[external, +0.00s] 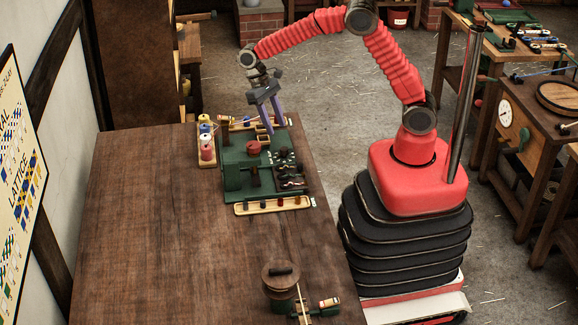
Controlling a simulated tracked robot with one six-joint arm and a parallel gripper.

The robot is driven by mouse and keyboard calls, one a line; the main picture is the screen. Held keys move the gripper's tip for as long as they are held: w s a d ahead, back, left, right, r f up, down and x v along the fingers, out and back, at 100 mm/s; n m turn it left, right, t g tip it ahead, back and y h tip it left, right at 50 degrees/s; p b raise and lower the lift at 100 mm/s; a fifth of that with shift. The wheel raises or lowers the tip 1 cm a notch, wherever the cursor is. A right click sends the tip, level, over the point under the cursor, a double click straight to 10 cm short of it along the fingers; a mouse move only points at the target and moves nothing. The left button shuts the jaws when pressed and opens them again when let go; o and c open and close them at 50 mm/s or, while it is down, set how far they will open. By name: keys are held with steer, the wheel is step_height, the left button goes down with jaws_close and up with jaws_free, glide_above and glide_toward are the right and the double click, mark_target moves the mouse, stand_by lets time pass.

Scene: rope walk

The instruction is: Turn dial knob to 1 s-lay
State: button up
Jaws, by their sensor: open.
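A green machine block (240,178) stands on the wooden table, toward its back right. A round red knob (253,147) sits on top of it and may be the dial knob; its markings are too small to read. My gripper (270,120) points down above the back part of the green block, a little behind and to the right of the red knob. Its two purple fingers are apart with nothing between them. I cannot tell how high the fingertips are above the block.
A rack of coloured spools (206,148) stands at the block's left. A pale strip with small pegs (272,205) lies in front of it. A wooden reel (281,278) is near the table's front edge. The table's left part (150,230) is clear.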

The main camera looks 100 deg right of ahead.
mark_target(284, 149)
steer(key=x, duration=0.8)
steer(key=shift+s+a+f, duration=0.1)
steer(key=shift+s+f, duration=0.05)
steer(key=shift+f, duration=0.2)
steer(key=shift+c, duration=0.4)
steer(key=c, duration=1)
steer(key=shift+o, duration=0.2)
steer(key=shift+n, duration=0.3)
steer(key=n+h, duration=0.1)
steer(key=n, duration=0.2)
steer(key=shift+a+n+g, duration=0.15)
steer(key=shift+n+g, duration=0.15)
steer(key=shift+g, duration=0.1)
steer(key=shift+n+h, duration=0.9)
steer(key=shift+n, duration=0.8)
